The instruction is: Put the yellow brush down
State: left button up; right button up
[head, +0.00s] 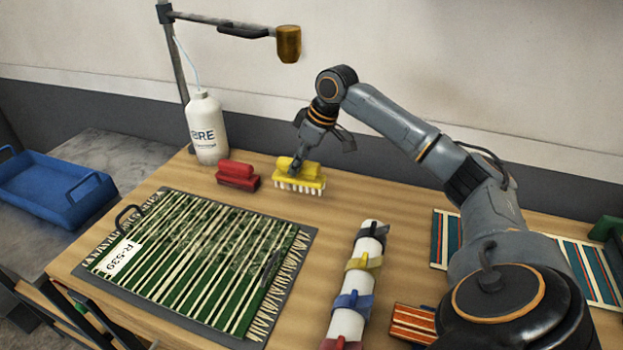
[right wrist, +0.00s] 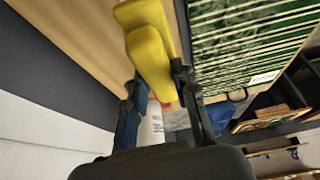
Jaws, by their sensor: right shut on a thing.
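The yellow brush (head: 308,183) with pale bristles is at the back of the wooden table, bristles down. My right gripper (head: 297,165) is shut on the brush's handle from above. I cannot tell whether the bristles touch the table. In the right wrist view the yellow brush (right wrist: 150,55) sits between the two dark fingers of the right gripper (right wrist: 160,90). My left gripper is not in view.
A red brush (head: 238,177) lies just left of the yellow one, with a white bottle (head: 207,128) behind it. A green striped rug (head: 200,260) lies on a grey board in front. A white roll with coloured straps (head: 352,285) lies to its right. Bare table surrounds the yellow brush's right side.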

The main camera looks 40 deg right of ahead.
jog(key=d+f+p, duration=0.1)
jog(key=f, duration=0.1)
jog(key=d+f, duration=0.2)
jog(key=f, duration=0.1)
jog(key=d+f+p, duration=0.1)
jog(key=f, duration=0.1)
jog(key=shift+w+d+f+p, duration=0.25)
jog(key=shift+w+f+p, duration=0.05)
jog(key=shift+f+p, duration=0.1)
jog(key=shift+f, duration=0.3)
jog(key=o, duration=1)
